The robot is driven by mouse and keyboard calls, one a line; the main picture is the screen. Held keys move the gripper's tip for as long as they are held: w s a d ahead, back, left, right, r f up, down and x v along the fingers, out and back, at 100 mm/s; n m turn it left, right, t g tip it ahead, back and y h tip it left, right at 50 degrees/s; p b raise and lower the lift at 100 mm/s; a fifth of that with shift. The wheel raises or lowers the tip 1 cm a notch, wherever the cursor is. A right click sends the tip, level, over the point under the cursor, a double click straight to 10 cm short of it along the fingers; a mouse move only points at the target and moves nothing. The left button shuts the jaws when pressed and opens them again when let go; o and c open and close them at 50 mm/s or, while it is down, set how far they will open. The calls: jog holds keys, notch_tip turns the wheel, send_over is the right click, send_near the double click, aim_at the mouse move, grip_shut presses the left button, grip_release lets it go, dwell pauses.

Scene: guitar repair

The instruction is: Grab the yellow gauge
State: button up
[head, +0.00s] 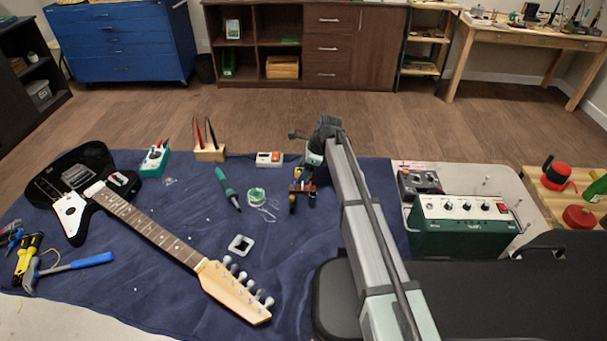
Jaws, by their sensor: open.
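A yellow tool with black parts (26,254) lies at the far left of the blue mat, next to the hammer. It is the clearest yellow thing in view, but I cannot tell whether it is the gauge. My gripper (302,200) is open above the mat, right of centre, far to the right of this tool. Small yellow and reddish spots show at its fingers. I cannot tell whether they belong to the gripper or to something behind it. The mat just under the gripper is partly hidden by my arm.
A black guitar (150,230) lies across the blue mat (150,300). A blue-handled hammer (80,263) lies at left. A soldering iron (228,187) and solder spool (257,195) lie left of my gripper. A green box with knobs (462,225) stands at right.

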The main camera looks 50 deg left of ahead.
jog(key=shift+c, duration=0.4)
jog(key=c, duration=1)
jog(key=shift+c, duration=0.2)
